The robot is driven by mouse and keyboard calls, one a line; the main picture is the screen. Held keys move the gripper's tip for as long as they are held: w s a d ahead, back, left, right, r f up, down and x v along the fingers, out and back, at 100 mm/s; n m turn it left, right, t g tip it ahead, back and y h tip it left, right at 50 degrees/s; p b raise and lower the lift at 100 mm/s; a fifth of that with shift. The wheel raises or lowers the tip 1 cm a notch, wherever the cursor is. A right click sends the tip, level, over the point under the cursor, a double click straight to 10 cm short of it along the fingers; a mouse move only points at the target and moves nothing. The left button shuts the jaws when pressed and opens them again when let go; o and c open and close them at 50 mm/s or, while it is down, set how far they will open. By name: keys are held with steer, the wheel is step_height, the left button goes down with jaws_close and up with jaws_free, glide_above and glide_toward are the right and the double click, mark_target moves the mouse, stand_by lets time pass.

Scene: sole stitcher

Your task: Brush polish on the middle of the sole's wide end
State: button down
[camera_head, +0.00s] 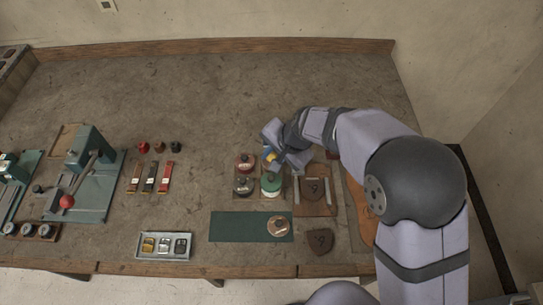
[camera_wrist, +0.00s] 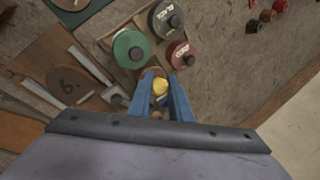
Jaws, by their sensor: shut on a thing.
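My gripper (camera_head: 273,156) is shut on a small yellow-topped thing (camera_wrist: 160,86), seen end-on between the blue fingers in the wrist view. It looks like a brush handle, but bristles are hidden. The gripper is just behind the green-lidded jar (camera_head: 271,182) and right of the red tin (camera_head: 245,160). A brown piece marked with a number (camera_head: 314,187) lies on a board between two metal bars, right of the jar; it also shows in the wrist view (camera_wrist: 70,82). A similar loose brown piece (camera_head: 320,240) lies nearer the front edge. I cannot tell which is the sole.
A dark tin (camera_head: 243,187) stands left of the jar. A round tin (camera_head: 278,226) sits on the green mat (camera_head: 235,226). A metal tray (camera_head: 164,246) and a green press (camera_head: 88,175) are at left. Brown leather (camera_head: 360,205) lies partly under my arm. The back is clear.

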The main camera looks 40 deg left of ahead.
mark_target(272, 155)
steer(key=shift+d+f+b, duration=0.1)
steer(key=shift+f+b, duration=0.4)
steer(key=shift+f, duration=0.25)
stand_by(1.5)
steer(key=shift+r, duration=0.1)
steer(key=shift+r+p, duration=3)
steer(key=shift+r, duration=0.5)
